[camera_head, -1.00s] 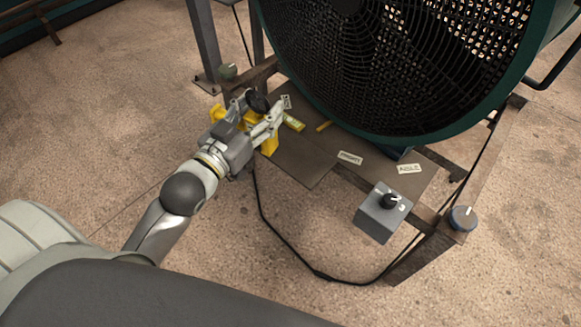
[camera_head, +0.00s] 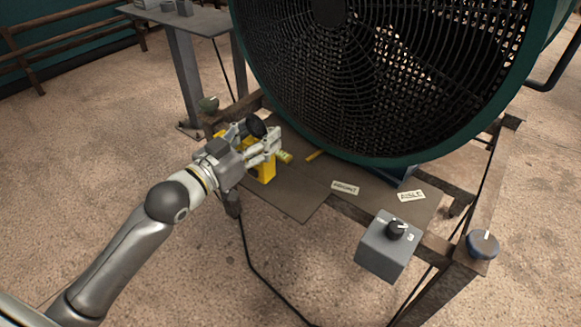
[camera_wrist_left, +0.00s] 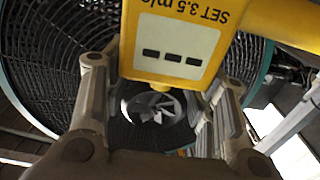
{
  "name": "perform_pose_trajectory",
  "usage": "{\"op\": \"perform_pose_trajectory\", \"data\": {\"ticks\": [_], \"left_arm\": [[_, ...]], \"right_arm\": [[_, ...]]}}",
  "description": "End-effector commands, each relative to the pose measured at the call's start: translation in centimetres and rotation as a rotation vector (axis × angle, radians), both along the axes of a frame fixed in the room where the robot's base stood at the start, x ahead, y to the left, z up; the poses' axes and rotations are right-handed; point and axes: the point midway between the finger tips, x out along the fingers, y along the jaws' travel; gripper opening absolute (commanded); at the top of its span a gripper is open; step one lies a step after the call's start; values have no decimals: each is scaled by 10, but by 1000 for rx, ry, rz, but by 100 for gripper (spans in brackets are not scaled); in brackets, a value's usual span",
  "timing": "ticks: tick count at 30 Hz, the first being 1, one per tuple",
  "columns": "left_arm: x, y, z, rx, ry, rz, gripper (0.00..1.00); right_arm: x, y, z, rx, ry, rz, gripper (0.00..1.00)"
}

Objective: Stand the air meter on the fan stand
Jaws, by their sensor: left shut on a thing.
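The air meter is yellow with a dark round vane head; its yellow body (camera_head: 263,172) shows below my left gripper. My left gripper (camera_head: 262,141) is shut on it, over the left end of the fan stand's brown shelf (camera_head: 305,198). In the left wrist view, the meter's yellow case (camera_wrist_left: 173,70), with a pale label reading "SET 3.5 m/s", sits between the fingers, and a small vane wheel (camera_wrist_left: 155,106) shows below it. The gripper hides much of the meter, and I cannot tell whether its base touches the shelf. My right gripper is out of view.
A big green-rimmed fan (camera_head: 380,70) stands behind the shelf. A grey knob box (camera_head: 388,247) is at the front. A grey bench (camera_head: 185,22) stands at back left.

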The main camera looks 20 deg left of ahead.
Motion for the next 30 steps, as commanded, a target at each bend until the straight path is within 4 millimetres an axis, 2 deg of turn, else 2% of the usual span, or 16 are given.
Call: {"op": "perform_pose_trajectory", "data": {"ticks": [3,6,11,20,26,30], "left_arm": [[20,-25,-13,-7,-5,-2,6],[29,-36,-35,-3,0,-1,6],[41,-50,-57,-1,-2,0,6],[50,-62,-74,-2,-2,0,6],[49,-60,-97,1,1,0,6],[49,-60,-102,0,-2,0,6]], "right_arm": [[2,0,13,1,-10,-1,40],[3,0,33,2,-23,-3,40],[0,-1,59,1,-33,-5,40],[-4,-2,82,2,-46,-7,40],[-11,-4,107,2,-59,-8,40],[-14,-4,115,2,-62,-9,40]]}}
